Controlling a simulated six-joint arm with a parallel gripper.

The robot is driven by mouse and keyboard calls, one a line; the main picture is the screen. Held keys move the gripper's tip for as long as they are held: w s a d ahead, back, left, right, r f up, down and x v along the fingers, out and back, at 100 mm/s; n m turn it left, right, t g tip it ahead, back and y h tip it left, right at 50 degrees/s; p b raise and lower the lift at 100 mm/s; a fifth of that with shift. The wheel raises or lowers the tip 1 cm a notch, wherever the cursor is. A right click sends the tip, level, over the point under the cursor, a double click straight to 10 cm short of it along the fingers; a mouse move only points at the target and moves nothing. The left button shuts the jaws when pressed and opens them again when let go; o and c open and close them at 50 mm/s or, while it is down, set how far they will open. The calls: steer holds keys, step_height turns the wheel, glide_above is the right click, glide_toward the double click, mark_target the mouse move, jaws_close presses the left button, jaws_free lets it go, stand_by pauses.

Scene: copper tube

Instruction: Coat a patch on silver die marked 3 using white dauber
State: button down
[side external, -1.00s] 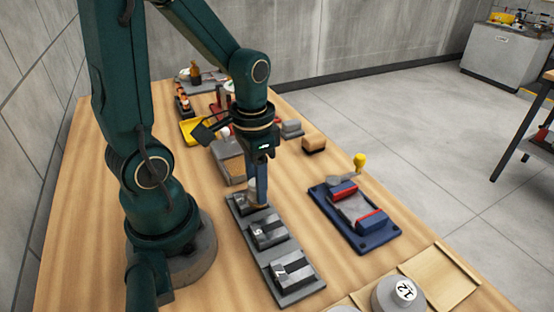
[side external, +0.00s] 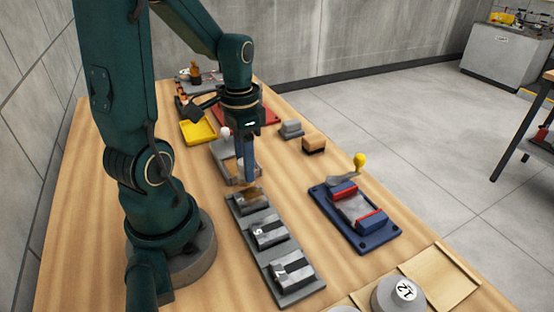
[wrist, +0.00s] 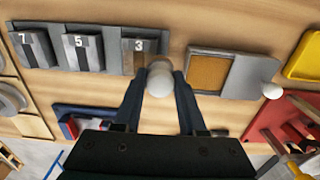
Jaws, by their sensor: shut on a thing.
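My gripper (side external: 249,182) is shut on the white dauber (wrist: 160,82), whose round white end shows between the fingertips in the wrist view. The silver die marked 3 (wrist: 150,45) is at the right end of a row of dies there, just beyond the fingertips. Its top carries a brownish patch, partly hidden at its near edge by the dauber. The same die (side external: 251,200) is at the far end of the grey rack in the side view, just below my gripper. I cannot tell whether the dauber touches it.
Dies marked 5 (wrist: 82,50) and 7 (wrist: 33,48) share the rack. A grey tray (wrist: 245,75) with a brown pad lies beside it, a white ball at its far end. A blue fixture (side external: 372,237), brown block (side external: 314,144) and yellow tray (side external: 198,132) stand nearby. Wood is bare between rack and fixture.

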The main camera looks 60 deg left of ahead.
steer(key=shift+r, duration=3.55)
steer(key=shift+f, duration=0.15)
